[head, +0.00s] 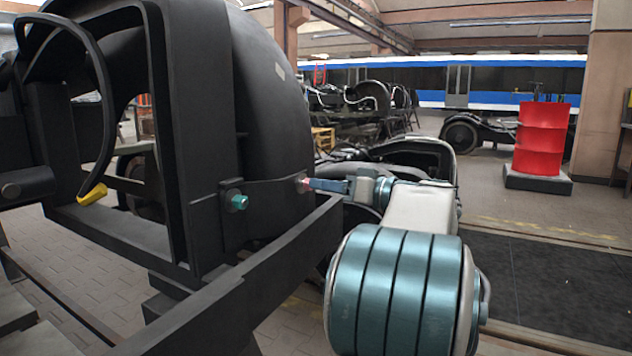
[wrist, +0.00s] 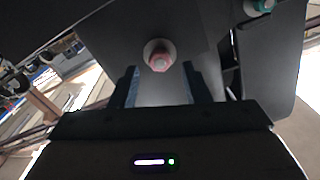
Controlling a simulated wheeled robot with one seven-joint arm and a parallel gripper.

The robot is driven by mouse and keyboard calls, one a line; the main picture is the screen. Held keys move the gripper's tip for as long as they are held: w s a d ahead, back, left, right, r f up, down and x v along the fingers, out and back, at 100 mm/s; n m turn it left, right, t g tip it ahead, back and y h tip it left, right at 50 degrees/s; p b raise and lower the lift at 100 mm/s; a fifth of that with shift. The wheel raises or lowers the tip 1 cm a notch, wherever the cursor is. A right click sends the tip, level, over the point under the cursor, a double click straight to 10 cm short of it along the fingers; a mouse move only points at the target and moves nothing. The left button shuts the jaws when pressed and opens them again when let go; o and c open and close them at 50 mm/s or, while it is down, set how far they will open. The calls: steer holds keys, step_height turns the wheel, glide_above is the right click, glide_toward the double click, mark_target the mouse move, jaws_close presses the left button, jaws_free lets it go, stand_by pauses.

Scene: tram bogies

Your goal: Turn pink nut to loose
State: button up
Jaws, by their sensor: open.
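The pink nut (wrist: 159,62) sits on a round washer on a dark plate, straight ahead of my gripper (wrist: 160,76) in the wrist view. In the head view the pink nut (head: 303,184) shows small at the right end of the dark bracket. My gripper (head: 311,184) comes in from the right, its fingertips very close to the nut. Its two fingers are apart, one to each side below the nut in the wrist view, with nothing visible held between them. From these views I cannot tell whether the fingertips touch the nut.
A teal nut (head: 237,201) sits on the same bracket to the left; it also shows at the top right of the wrist view (wrist: 262,5). A black frame beam (head: 262,258) runs below the nuts. A yellow-tipped curved bar (head: 92,194) hangs at left. A red barrel (head: 541,138) stands far right.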

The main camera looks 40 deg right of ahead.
steer(key=p+v, duration=0.2)
steer(key=v, duration=0.8)
steer(key=w+a+r+m+g+y+p, duration=0.15)
steer(key=a+g+p, duration=0.35)
steer(key=a+p, duration=0.5)
steer(key=w+a+r+m+g+h+p, duration=0.1)
steer(key=w+a+r+g+p, duration=0.25)
steer(key=a+p, duration=0.6)
steer(key=s+a+r+n+g+h+p, duration=0.1)
steer(key=s+a+p, duration=0.4)
steer(key=p, duration=0.5)
steer(key=s+a+r+g+h+p, duration=0.4)
steer(key=s+a+r+h+p, duration=0.2)
steer(key=a+p, duration=0.3)
steer(key=shift+s+a+n+p, duration=0.25)
steer(key=shift+a+n+p, duration=0.1)
steer(key=shift+a, duration=0.4)
steer(key=shift+c, duration=0.3)
